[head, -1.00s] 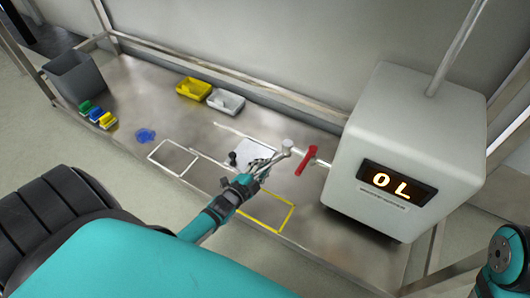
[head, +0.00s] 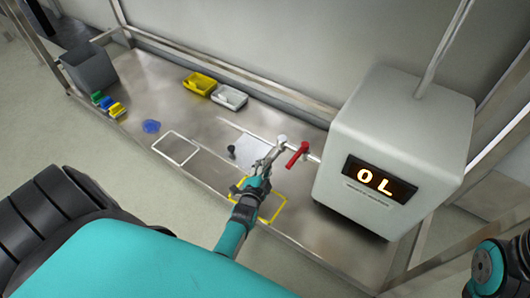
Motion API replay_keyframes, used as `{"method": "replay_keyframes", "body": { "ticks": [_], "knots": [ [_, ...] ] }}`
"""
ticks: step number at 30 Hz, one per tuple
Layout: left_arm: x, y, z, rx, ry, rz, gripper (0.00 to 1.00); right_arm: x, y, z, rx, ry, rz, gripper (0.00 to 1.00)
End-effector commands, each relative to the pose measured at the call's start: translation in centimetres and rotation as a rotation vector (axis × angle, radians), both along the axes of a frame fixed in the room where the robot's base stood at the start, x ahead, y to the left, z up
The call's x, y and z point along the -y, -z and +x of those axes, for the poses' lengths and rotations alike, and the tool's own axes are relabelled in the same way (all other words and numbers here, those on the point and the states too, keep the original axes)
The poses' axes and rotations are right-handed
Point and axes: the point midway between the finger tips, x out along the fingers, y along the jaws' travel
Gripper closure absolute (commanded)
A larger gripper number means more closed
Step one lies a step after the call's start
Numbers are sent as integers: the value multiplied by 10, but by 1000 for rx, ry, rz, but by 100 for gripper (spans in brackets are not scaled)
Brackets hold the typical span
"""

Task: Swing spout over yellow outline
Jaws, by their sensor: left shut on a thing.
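A white outline (head: 166,157) and a blue patch (head: 151,126) lie left on the bench. A white plate (head: 246,150) with a dark knob is behind the gripper. Yellow (head: 200,84) and white trays (head: 228,98), a grey bin (head: 89,68) and coloured blocks stand farther back.

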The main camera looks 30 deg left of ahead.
Motion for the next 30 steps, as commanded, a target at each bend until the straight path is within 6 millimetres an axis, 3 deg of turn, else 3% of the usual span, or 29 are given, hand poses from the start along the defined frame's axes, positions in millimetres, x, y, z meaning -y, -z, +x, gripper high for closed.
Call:
{"method": "replay_keyframes", "body": {
  "ticks": [5,6,11,22,30],
  "knots": [
    [0,2,-1,-4,0,-1,100,0,1,1,-5,0,-1,100],
    [0,2,-1,-4,0,-1,77,0,2,1,-6,1,-2,100],
    [0,1,-1,-3,1,-1,58,-1,2,1,-7,1,-4,100],
    [0,-7,0,0,1,1,58,0,1,2,-5,3,-4,100],
    [-1,-54,0,7,0,3,58,0,1,1,-4,1,-2,100]
  ]
}}
